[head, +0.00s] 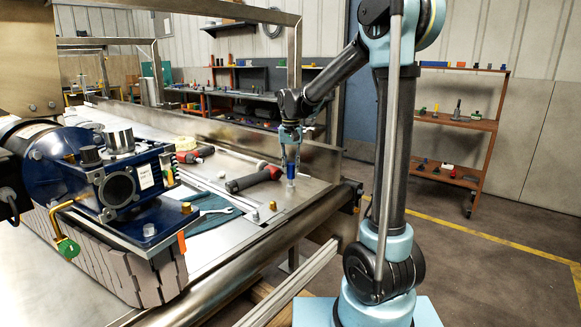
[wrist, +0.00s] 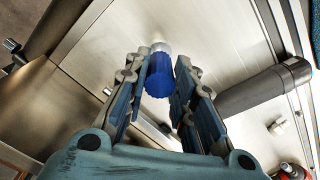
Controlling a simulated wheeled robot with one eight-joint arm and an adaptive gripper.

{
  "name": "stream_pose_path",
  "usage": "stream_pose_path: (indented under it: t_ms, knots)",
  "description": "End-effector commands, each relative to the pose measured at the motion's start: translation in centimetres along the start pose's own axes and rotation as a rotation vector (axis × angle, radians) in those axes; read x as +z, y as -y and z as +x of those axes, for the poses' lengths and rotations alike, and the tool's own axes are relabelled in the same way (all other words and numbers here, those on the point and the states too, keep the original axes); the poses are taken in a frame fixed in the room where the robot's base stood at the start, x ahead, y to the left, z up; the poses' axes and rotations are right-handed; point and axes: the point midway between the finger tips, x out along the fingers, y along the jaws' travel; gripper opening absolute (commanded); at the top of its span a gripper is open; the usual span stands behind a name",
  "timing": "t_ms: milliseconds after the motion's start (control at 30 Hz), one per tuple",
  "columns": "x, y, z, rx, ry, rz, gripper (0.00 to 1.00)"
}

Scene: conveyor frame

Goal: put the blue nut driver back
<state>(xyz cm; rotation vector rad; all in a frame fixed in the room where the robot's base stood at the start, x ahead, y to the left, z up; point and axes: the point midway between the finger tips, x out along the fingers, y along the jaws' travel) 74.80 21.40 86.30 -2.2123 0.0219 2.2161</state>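The blue nut driver (head: 291,172) stands upright at the near right part of the metal conveyor bed, blue handle up, with a short pale metal part below. My gripper (head: 291,158) points down right above it, its fingertips at the top of the handle. In the wrist view the blue handle (wrist: 159,78) lies between the fingertips of my gripper (wrist: 163,85), closer to the left finger. A gap shows between the handle and the right finger, so the gripper looks open. No holder for the driver can be made out.
A dark-handled tool with a red end (head: 254,180) lies just left of the driver. A brass fitting (head: 272,206), a wrench (head: 215,212) on a blue cloth (head: 204,228) and a blue motor unit (head: 120,180) are further left. A shelf rack (head: 458,121) stands at right across open floor.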

Motion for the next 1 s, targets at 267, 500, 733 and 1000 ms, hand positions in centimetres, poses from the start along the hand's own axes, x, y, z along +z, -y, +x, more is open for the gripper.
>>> stream_pose_path:
  t_ms: [267, 500, 733, 1000]
  knots:
    - [0.0, 0.0, 0.0, 0.0, 0.0, 0.0, 0.44]
    - [0.0, 0.0, -0.5, 0.0, 0.0, 0.0, 0.44]
    - [0.0, -0.1, -3.6, 0.0, 0.0, 0.001, 0.44]
    - [0.0, -0.1, -8.5, 0.0, 0.0, 0.002, 0.44]
